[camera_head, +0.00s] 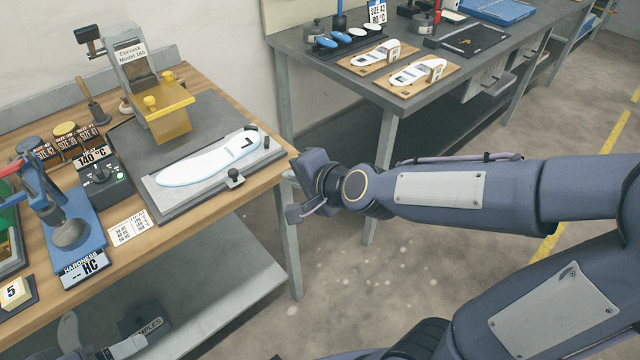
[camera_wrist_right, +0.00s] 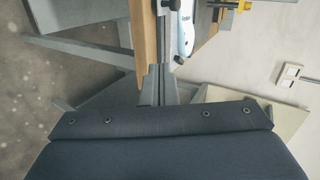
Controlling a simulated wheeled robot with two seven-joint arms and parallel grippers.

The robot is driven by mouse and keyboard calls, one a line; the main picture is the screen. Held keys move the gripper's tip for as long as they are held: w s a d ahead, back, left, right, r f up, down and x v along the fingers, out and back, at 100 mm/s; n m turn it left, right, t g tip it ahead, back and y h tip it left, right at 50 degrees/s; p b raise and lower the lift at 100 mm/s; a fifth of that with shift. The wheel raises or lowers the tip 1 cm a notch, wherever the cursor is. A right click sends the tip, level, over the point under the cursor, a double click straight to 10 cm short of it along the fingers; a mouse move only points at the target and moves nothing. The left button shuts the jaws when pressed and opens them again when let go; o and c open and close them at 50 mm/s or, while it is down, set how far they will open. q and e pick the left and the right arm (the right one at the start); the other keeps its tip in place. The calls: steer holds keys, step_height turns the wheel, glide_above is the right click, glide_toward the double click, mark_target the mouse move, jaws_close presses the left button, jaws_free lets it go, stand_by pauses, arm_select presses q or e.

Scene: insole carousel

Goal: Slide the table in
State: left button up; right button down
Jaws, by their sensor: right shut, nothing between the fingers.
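The sliding table (camera_head: 178,207) is a grey plate in front of the Corvask press (camera_head: 133,75), with a small dark knob (camera_head: 234,177) at its front edge. A white insole (camera_head: 210,160) marked L lies on it. The table sits out from the yellow guard (camera_head: 170,108), towards the bench's right edge. My right gripper (camera_head: 291,196) is shut and empty, just off the bench's right edge, to the right of the knob and apart from it. In the right wrist view, its closed fingers (camera_wrist_right: 156,85) point at the bench edge; the insole (camera_wrist_right: 186,32) shows beyond. My left gripper is not visible.
A second grey bench (camera_head: 400,115) behind my right arm holds insoles on boards. Open floor (camera_head: 350,290) lies below my right arm.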

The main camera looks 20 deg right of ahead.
steer(key=f, duration=0.1)
steer(key=m+b, duration=0.1)
steer(key=b, duration=0.2)
glide_toward(257, 160)
steer(key=f, duration=0.2)
steer(key=w+f, duration=0.1)
steer(key=f, duration=0.1)
steer(key=shift+w+a, duration=0.1)
steer(key=shift+a, duration=0.25)
steer(key=w, duration=0.2)
steer(key=shift+w+a+r+p, duration=0.15)
steer(key=shift+w+a+p, duration=0.1)
steer(key=shift+a+p, duration=0.15)
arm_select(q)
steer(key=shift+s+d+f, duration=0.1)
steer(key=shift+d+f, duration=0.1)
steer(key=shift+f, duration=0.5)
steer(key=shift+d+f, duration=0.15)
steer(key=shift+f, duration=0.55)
arm_select(e)
steer(key=shift+w+a, duration=0.2)
steer(key=shift+w, duration=0.5)
